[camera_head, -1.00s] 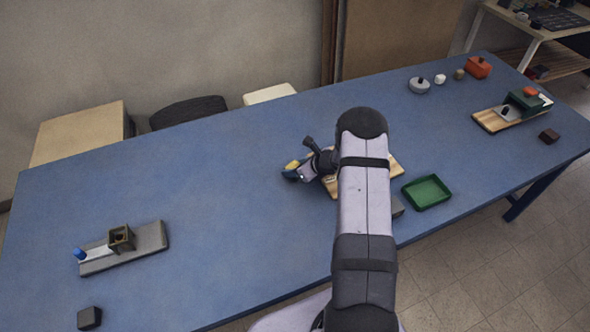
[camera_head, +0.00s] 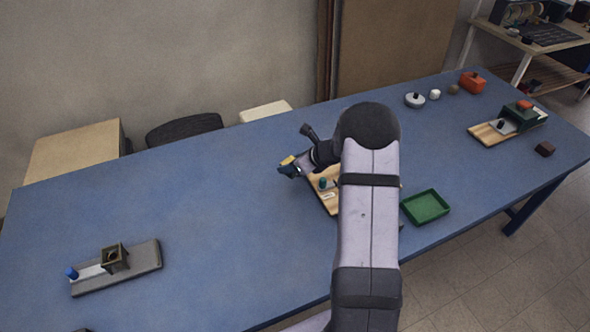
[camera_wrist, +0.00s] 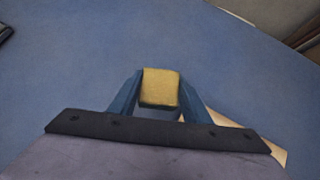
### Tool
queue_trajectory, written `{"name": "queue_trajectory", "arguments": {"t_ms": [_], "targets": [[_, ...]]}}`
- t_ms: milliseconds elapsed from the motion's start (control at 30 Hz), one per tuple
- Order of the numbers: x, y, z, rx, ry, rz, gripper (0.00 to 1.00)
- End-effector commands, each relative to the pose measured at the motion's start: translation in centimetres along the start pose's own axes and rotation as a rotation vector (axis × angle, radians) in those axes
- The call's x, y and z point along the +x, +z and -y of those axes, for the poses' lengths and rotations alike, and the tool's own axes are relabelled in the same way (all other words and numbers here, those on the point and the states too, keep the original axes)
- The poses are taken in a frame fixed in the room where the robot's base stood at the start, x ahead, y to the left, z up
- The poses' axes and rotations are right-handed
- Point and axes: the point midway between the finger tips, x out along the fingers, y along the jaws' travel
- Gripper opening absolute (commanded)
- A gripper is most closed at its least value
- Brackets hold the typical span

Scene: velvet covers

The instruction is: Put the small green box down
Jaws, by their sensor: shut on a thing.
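My gripper (camera_head: 287,168) is shut on a small yellow block (camera_head: 288,160), which looks yellow rather than green. In the wrist view the yellow block (camera_wrist: 160,87) sits between the two blue fingers of my gripper (camera_wrist: 158,95), with blue table around it. My gripper is over the middle of the blue table (camera_head: 220,200), just left of a wooden board (camera_head: 327,200). I cannot tell whether the block touches the table. A green open tray (camera_head: 425,207) lies right of my arm; another green block (camera_head: 521,116) stands on a board at the far right.
A grey fixture (camera_head: 140,269) with a square holder (camera_head: 114,257) and a blue peg (camera_head: 71,273) lies at left. My arm hides part of the middle board. Small items, including an orange block (camera_head: 472,83), stand at the far right.

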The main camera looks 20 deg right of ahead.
Motion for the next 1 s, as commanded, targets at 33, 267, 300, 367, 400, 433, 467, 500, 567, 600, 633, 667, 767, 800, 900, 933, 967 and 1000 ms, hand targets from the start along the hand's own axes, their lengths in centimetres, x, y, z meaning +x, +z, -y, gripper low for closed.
{"name": "queue_trajectory", "arguments": {"t_ms": [33,267,300,367,400,433,467,500,567,600,633,667,767,800,900,933,967,1000], "targets": [[-0.1,0.1,0.0,0.0,0.0,0.001,0.17],[-0.3,-0.2,0.8,0.005,-0.006,0.001,0.17],[-0.5,-0.4,1.3,0.009,-0.011,0.001,0.17],[-0.9,-0.7,2.3,0.015,-0.019,0.001,0.17],[-1.2,-1.0,3.1,0.02,-0.025,0.002,0.17],[-1.6,-1.3,3.9,0.027,-0.031,0.002,0.17],[-1.9,-1.6,4.7,0.031,-0.037,0.002,0.17],[-2.5,-2.2,5.8,0.039,-0.046,0.001,0.17],[-3.6,-3.1,7.8,0.055,-0.061,0.002,0.17],[-4.5,-3.9,9.1,0.065,-0.072,0.002,0.17],[-5.1,-4.5,10.1,0.074,-0.08,0.002,0.17],[-5.9,-5.2,11.2,0.081,-0.089,0.001,0.17],[-8.6,-7.7,14.4,0.111,-0.118,0.001,0.17],[-9.8,-8.8,15.6,0.124,-0.128,0.001,0.17],[-12.8,-11.7,18.3,0.153,-0.158,0.0,0.17],[-13.7,-12.6,18.9,0.162,-0.166,0.0,0.17],[-14.6,-13.5,19.6,0.17,-0.174,0.0,0.17],[-15.9,-14.8,20.4,0.182,-0.186,0.0,0.17]]}}
